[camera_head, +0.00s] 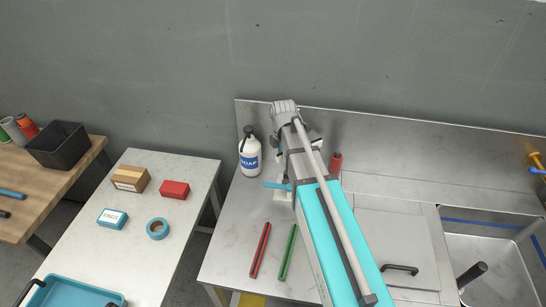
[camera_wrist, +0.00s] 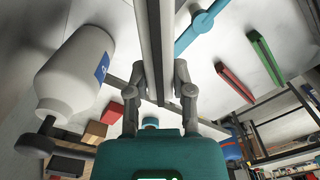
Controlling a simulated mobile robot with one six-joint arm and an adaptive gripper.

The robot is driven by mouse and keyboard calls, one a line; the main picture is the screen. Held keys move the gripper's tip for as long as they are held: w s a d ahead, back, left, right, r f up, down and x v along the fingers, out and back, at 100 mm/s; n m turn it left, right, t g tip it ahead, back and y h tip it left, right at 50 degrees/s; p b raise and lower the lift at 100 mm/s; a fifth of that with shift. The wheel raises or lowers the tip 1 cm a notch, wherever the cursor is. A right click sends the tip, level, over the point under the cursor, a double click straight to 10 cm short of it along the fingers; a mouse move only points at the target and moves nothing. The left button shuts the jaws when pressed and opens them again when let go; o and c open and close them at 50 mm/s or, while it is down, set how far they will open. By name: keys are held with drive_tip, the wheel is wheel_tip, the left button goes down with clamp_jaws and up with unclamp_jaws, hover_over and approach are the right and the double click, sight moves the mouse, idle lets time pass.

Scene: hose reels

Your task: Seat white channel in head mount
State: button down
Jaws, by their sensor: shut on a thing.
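The white channel (camera_wrist: 146,40) is a long pale bar with a dark groove along its length. It runs from the top of the wrist view down between the fingers of my gripper (camera_wrist: 160,95), which is shut on it. A blue lever (camera_wrist: 201,27) with a round hub lies close beside the channel's right side. In the head view this blue lever (camera_head: 276,186) shows at the left edge of my arm, by a small white block. I cannot make out the head mount for certain. My arm hides the gripper and most of the channel in the head view.
A soap bottle (camera_head: 250,155) stands close left of my arm. A red bar (camera_head: 260,250) and a green bar (camera_head: 288,252) lie on the steel counter (camera_head: 232,235). A red bottle (camera_head: 335,164) stands behind my arm. A sink (camera_head: 490,270) is at right.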

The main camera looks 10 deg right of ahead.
drive_tip(key=shift+w+a+f+m+b, duration=0.45)
drive_tip(key=shift+w+f+m+b, duration=0.1)
drive_tip(key=shift+m, duration=0.75)
drive_tip(key=shift+w+a+f+m+b, duration=0.5)
drive_tip(key=shift+f+m+b, duration=0.1)
drive_tip(key=shift+m, duration=0.7)
drive_tip(key=shift+w+a+f+m+b, duration=0.45)
drive_tip(key=shift+f+m+b, duration=0.1)
drive_tip(key=shift+m, duration=0.75)
drive_tip(key=shift+f, duration=0.2)
drive_tip(key=shift+f+b, duration=3.3)
drive_tip(key=shift+b, duration=0.15)
drive_tip(key=shift+f+b, duration=1.35)
